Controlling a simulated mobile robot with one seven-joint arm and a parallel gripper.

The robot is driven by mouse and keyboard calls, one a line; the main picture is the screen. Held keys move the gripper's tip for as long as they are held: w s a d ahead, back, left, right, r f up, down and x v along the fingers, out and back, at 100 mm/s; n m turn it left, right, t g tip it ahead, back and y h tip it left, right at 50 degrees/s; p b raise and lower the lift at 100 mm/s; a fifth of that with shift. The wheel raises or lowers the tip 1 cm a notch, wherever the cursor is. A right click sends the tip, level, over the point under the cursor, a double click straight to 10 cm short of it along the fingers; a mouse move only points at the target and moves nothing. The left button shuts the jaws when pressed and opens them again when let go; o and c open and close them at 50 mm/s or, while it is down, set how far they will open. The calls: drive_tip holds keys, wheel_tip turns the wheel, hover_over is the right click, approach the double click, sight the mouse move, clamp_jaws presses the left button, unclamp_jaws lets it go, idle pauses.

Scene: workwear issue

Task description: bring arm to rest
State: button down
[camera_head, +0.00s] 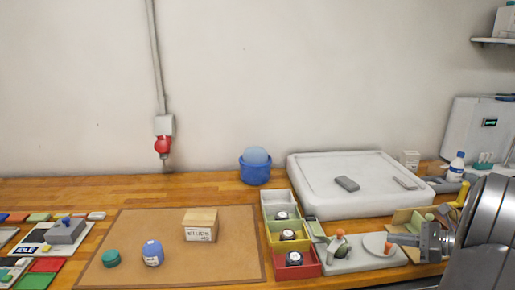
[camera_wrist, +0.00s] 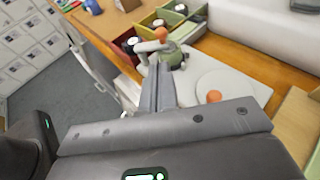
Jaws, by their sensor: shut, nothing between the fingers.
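My gripper (camera_head: 392,238) reaches in from the right edge in the head view, above the right part of the bench. In the wrist view my gripper (camera_wrist: 159,68) has its two fingers together with nothing between them. Past the fingertips in the wrist view is a small stand with an orange ball-like top (camera_wrist: 161,34), on a pale grey board. From this angle I cannot tell how far the fingertips are from it. The arm behind the gripper is partly cut off by the right edge of the head view.
A brown mat (camera_head: 120,262) holds a cardboard box (camera_head: 200,225), a blue container (camera_head: 153,253) and a green lid (camera_head: 111,258). Coloured bins (camera_head: 271,197) stand mid-bench beside a large white tray (camera_head: 310,185). A blue bucket (camera_head: 254,173) is behind. A bottle (camera_head: 457,166) stands near my arm.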

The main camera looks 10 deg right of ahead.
drive_tip(key=s+a+r+n+g+h, duration=0.2)
drive_tip(key=s+a+n+g, duration=0.3)
drive_tip(key=a, duration=0.6)
drive_tip(key=s+a+r+n+g+h, duration=0.1)
drive_tip(key=s+a+r+n+h, duration=0.15)
drive_tip(key=a+n, duration=0.55)
drive_tip(key=s+a+r+n+t+h, duration=0.1)
drive_tip(key=s+a+n+t+h, duration=0.1)
drive_tip(key=s+a+n+h, duration=0.5)
drive_tip(key=s+a+n, duration=0.3)
drive_tip(key=s+n, duration=0.2)
drive_tip(key=shift+r, duration=0.2)
drive_tip(key=c, duration=2.2)
unclamp_jaws()
drive_tip(key=shift+s, duration=0.1)
